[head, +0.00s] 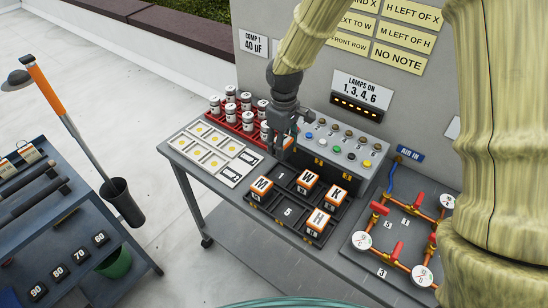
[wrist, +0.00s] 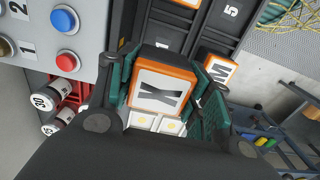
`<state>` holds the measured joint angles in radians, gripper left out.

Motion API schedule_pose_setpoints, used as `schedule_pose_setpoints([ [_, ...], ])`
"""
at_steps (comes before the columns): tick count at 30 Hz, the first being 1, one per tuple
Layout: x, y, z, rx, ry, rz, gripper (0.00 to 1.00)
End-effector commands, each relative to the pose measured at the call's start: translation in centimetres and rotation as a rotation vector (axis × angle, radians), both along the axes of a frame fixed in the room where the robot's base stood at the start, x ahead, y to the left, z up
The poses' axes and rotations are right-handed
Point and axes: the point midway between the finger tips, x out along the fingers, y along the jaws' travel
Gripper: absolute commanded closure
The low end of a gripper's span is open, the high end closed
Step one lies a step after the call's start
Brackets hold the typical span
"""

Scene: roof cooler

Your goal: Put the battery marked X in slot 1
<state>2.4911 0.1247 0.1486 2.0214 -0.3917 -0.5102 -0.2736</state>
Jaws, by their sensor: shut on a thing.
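My gripper (head: 283,132) is shut on the battery marked X (wrist: 160,92), an orange and black block with a white label. In the head view the fingers mostly hide this battery. It is held near the back left of the black battery tray (head: 250,196), apparently above it. Slot 1 (head: 282,177) shows its number and looks empty. The M battery (head: 262,186) sits in front of it, W (head: 308,179) to its right, then K (head: 336,195). H (head: 319,220) sits in the front row. An empty slot, numbered 5 in the wrist view (wrist: 232,12), lies between M and H.
A button box (head: 345,150) stands behind the tray. A red rack of white-capped cylinders (head: 236,115) and a white card panel (head: 212,152) are at left. Pipes with red valves and gauges (head: 397,246) are at right. Yellow notes (head: 400,60) hang on the wall.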

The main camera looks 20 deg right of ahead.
Motion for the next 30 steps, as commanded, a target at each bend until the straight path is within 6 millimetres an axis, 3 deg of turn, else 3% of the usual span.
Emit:
schedule_pose_setpoints([
  [5, -1.1, 0.1, -0.5, -0.002, -0.008, 0.003, 0.84],
  [9, -1.5, 0.1, -2.3, -0.002, -0.01, 0.003, 0.84],
  [19, 0.3, 0.1, -6.0, 0.0, 0.004, 0.002, 0.84],
  [30, 0.3, 0.0, -8.9, -0.001, 0.008, 0.002, 0.84],
])
